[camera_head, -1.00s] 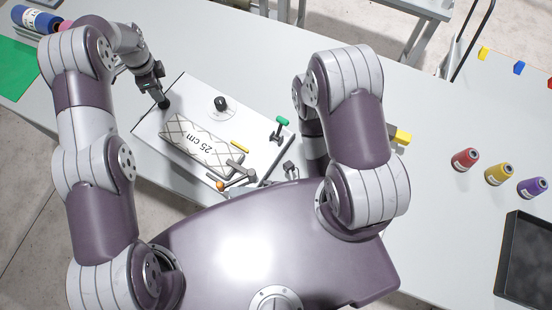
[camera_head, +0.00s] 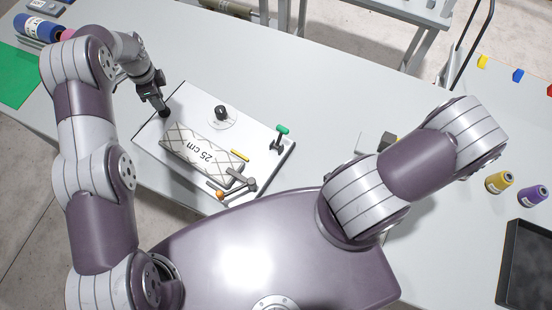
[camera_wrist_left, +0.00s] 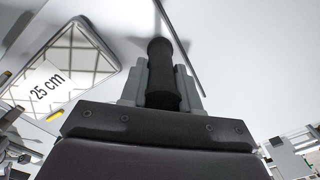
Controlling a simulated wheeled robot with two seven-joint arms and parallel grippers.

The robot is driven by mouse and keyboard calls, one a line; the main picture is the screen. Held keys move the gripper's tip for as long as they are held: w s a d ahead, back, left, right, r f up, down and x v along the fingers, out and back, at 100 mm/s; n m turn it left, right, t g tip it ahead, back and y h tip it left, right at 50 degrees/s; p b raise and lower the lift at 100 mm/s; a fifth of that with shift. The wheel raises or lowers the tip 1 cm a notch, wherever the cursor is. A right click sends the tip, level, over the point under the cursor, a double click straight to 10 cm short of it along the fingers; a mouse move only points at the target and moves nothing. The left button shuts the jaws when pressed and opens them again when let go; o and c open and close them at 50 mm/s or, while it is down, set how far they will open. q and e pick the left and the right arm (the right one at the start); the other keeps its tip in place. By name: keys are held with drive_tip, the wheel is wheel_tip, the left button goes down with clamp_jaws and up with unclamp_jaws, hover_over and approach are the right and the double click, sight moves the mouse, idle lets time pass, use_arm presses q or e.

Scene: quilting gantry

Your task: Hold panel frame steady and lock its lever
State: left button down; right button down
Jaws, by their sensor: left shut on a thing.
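The panel frame, a flat white board (camera_head: 262,151) with a dark edge, lies tilted across the table. A quilted strip (camera_head: 178,145) marked "25 cm" lies on it and shows in the left wrist view (camera_wrist_left: 88,60). My left gripper (camera_head: 163,111) is at the board's far left corner, shut on an upright black grip (camera_wrist_left: 161,72). A grey lever (camera_head: 236,187) with an orange ball end (camera_head: 219,194) is at the board's near edge. A green-topped T-handle (camera_head: 282,130) stands near its right corner. My right gripper is out of view; only that arm's upper links show.
A black knob (camera_head: 221,112) and a small yellow bar (camera_head: 240,155) are on the board. A grey box (camera_head: 368,142) sits beside my right arm. Thread cones (camera_head: 499,182) and a black tray (camera_head: 526,262) are at the right. A green mat (camera_head: 17,75) is at the left.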

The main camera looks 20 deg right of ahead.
use_arm(q)
drive_tip(key=shift+s+f, duration=0.15)
drive_tip(key=shift+f, duration=0.1)
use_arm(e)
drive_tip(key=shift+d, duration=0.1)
